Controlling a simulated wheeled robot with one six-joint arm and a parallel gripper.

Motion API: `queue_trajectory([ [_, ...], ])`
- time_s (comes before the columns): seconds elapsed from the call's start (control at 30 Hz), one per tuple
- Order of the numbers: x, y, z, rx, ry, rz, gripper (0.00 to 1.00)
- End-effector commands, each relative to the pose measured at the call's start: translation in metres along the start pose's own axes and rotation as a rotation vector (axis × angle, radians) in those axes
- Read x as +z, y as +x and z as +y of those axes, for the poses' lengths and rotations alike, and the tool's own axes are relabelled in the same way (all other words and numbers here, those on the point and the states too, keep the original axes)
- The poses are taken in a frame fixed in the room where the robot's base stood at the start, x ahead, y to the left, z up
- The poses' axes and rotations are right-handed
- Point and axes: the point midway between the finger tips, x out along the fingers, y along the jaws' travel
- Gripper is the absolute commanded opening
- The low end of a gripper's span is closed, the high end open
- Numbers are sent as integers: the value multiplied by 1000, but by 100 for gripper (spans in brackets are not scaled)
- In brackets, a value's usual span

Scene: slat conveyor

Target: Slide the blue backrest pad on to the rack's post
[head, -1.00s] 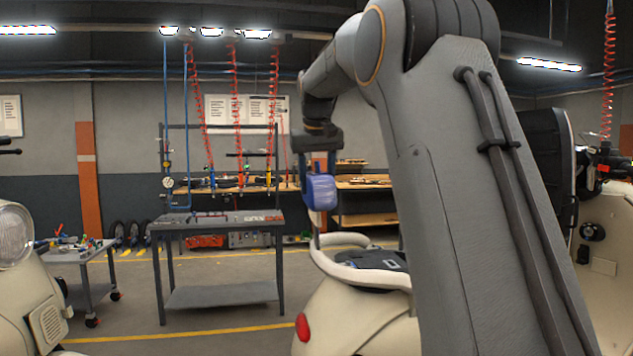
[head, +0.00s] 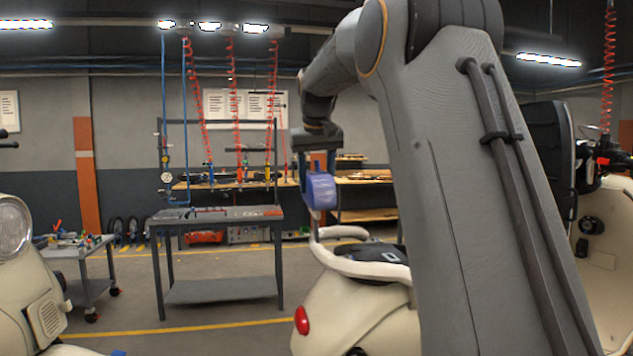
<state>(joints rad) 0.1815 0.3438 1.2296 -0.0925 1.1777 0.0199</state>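The blue backrest pad (head: 322,190) hangs below my gripper (head: 319,168) in the head view. The gripper's fingers reach down to the pad's upper part and appear shut on it. The cream scooter's rear rack (head: 350,267) is a pale curved rail around the dark seat. The rack's thin upright post (head: 314,232) rises at its left end, just under the pad's lower left edge. Whether the post's tip touches the pad or is inside it cannot be told, since the pad covers that spot.
A grey work table (head: 215,216) stands behind at left. A small cart (head: 75,250) with parts and another cream scooter (head: 25,285) are at far left. My own arm hides much of the scooter with the rack. The floor between table and scooter is clear.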

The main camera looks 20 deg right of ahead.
Motion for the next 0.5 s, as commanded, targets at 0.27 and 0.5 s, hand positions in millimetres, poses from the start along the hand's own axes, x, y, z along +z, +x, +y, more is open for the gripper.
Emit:
queue_trajectory([
  [0.27, 2, 5, 0, 0, 0, 1, 17],
  [0.5, 4, 11, 0, 0, 0, 2, 17],
])
